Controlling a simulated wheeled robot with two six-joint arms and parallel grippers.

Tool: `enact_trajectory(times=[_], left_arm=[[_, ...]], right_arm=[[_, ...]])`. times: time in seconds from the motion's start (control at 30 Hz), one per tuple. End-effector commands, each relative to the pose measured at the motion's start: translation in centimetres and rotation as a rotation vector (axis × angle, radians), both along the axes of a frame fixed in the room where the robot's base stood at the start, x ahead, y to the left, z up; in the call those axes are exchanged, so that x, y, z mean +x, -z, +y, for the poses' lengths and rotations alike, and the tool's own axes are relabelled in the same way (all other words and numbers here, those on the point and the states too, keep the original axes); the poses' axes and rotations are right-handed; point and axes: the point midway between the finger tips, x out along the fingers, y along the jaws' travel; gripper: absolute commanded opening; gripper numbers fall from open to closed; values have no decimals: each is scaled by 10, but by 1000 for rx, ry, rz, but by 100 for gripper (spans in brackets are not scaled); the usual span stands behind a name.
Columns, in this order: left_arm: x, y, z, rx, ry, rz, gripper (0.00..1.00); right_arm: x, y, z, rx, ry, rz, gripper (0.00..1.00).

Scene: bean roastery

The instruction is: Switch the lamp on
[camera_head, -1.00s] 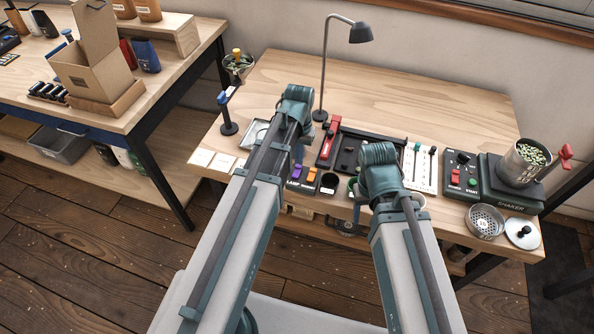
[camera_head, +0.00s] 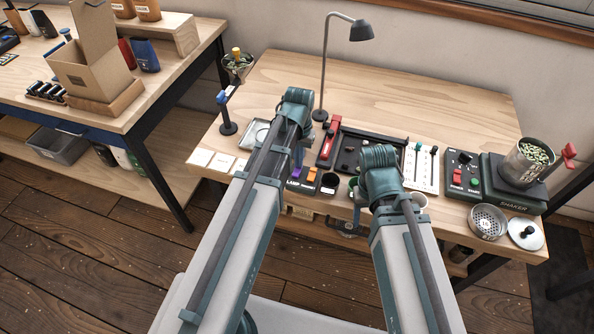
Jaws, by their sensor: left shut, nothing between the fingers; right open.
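The desk lamp (camera_head: 324,68) stands upright at the back of the right table, its dark grey head (camera_head: 362,31) turned down; I see no glow from it. A dark switch box (camera_head: 300,187) marked LAMP sits at the table's front edge, with a purple switch (camera_head: 296,173) and an orange switch (camera_head: 311,174). My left gripper (camera_head: 299,160) is shut and empty, low by the purple switch and mostly hidden behind my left arm; contact cannot be told. My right gripper (camera_head: 357,193) is open, beside a dark cup, partly hidden by my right arm.
A black tray with a red-handled tool (camera_head: 328,141), a slider panel (camera_head: 422,166), a red-and-green button box (camera_head: 461,172) and the shaker (camera_head: 511,195) with a can stand right of the switches. White cards (camera_head: 201,157) lie at left. The table's back is clear.

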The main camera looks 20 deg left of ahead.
Motion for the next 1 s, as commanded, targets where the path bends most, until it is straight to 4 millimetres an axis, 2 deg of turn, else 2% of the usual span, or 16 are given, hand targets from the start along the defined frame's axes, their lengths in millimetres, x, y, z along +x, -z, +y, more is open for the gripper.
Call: enact_trajectory(times=[0.17,0.37,1.0], left_arm=[[-1,4,0,0,0,1,0],[-1,-2,0,0,0,1,0],[0,-50,0,0,0,1,0]], right_arm=[[0,3,0,0,0,0,60],[0,-2,0,0,0,0,60],[0,-50,0,0,0,0,60]])
